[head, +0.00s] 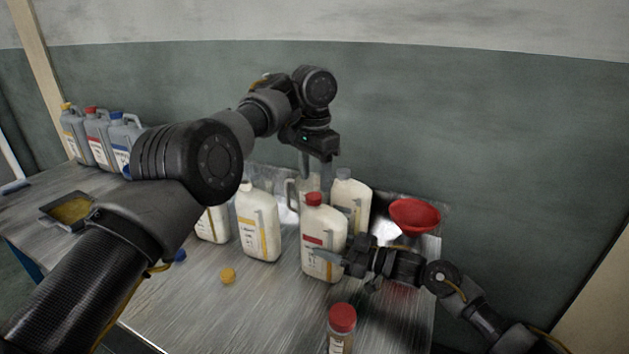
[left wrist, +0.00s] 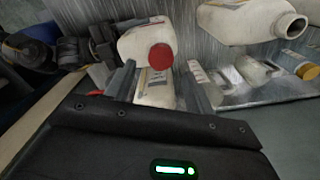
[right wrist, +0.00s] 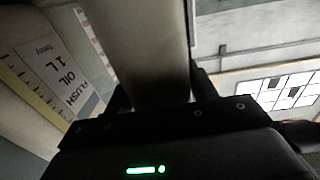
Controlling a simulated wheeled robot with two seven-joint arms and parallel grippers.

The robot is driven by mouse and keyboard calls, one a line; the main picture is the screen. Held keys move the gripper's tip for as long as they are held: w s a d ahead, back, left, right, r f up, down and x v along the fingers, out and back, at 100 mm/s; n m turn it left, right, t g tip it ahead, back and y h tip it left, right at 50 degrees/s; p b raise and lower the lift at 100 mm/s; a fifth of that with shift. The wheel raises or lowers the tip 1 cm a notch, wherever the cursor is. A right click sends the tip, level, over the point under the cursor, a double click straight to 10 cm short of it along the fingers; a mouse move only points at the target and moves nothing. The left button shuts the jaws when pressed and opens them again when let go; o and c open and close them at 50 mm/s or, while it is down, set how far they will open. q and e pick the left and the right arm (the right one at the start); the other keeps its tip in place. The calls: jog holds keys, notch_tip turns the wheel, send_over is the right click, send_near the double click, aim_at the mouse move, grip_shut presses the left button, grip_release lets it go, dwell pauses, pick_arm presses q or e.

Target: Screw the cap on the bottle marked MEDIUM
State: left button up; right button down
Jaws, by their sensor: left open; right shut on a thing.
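A white bottle with a red label (head: 312,265) stands upright near the table's middle, with a red cap (head: 314,199) on its mouth. The word MEDIUM cannot be read here. My right gripper (head: 335,258) is shut on this bottle's body from the right; its pale side fills the fingers in the right wrist view (right wrist: 150,45). My left gripper (head: 312,172) is open, fingers down, above and behind the cap. In the left wrist view the red cap (left wrist: 160,56) shows between the open fingers; whether they touch it cannot be told.
An uncapped yellow-labelled bottle (head: 259,228) stands to the left. Other bottles and a clear jug (head: 292,192) are behind. A yellow cap (head: 228,275) and a blue cap (head: 180,255) lie loose. A red-capped container (head: 342,322) is in front; a red funnel (head: 415,213) is right.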

aim_at(314, 195)
pick_arm(q)
jog(key=shift+s+a, duration=0.1)
jog(key=shift+a, duration=0.05)
jog(key=shift+c, duration=0.2)
notch_tip(314, 195, up, 4)
jog(key=n, duration=0.5)
jog(key=shift+f, duration=0.25)
jog(key=shift+f, duration=4)
jog(key=shift+c, duration=0.2)
jog(key=c, duration=1)
jog(key=m, duration=0.3)
